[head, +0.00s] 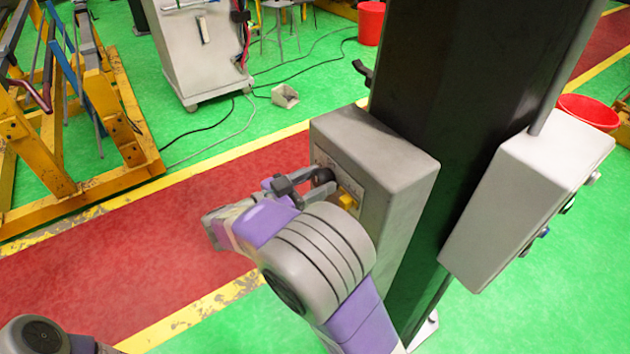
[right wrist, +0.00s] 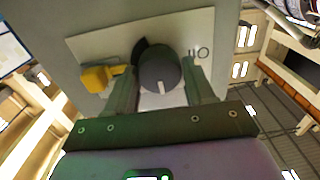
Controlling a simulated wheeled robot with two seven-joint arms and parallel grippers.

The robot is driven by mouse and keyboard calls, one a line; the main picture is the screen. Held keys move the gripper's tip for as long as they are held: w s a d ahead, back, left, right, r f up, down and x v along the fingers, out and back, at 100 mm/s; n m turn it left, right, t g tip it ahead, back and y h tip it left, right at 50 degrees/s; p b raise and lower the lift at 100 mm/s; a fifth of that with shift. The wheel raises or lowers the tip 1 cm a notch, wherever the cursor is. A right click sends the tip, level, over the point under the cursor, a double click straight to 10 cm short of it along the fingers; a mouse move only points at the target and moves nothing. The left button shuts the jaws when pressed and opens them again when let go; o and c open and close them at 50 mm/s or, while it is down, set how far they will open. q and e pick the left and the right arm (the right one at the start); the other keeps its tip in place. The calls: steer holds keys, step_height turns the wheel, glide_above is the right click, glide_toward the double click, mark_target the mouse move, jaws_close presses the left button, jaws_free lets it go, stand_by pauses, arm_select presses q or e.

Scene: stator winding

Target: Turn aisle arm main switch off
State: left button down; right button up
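The switch box (head: 375,180) is a grey box fixed to a dark column. On its face are a round dark knob (right wrist: 160,68) with a white mark and a yellow part (right wrist: 105,77) beside it. The yellow part also shows in the head view (head: 347,198). A pale plate with "I" and "O" signs lies behind the knob. My right gripper (right wrist: 161,88) is at the box face, one finger on each side of the knob. The fingers are very close to the knob; whether they press on it I cannot tell. My left gripper is out of view.
The dark column (head: 455,90) stands behind the switch box. A second grey box (head: 525,200) is on its right side. Red buckets (head: 588,112), a grey cabinet (head: 205,50) and a yellow frame (head: 125,110) stand around. The red aisle (head: 130,250) is clear.

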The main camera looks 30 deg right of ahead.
steer(key=c, duration=0.6)
steer(key=shift+n, duration=0.4)
steer(key=n+p, duration=0.1)
steer(key=n, duration=0.2)
steer(key=shift+r, duration=0.1)
steer(key=n+p, duration=0.1)
steer(key=n, duration=0.2)
steer(key=shift+w+n+p, duration=0.15)
steer(key=shift+n+p, duration=0.15)
steer(key=n+p, duration=0.3)
steer(key=n, duration=0.2)
steer(key=n+p, duration=0.1)
steer(key=n, duration=0.1)
steer(key=n+p, duration=0.2)
steer(key=n, duration=0.1)
steer(key=shift+w+f, duration=0.1)
steer(key=shift+f, duration=0.1)
steer(key=shift+n, duration=0.4)
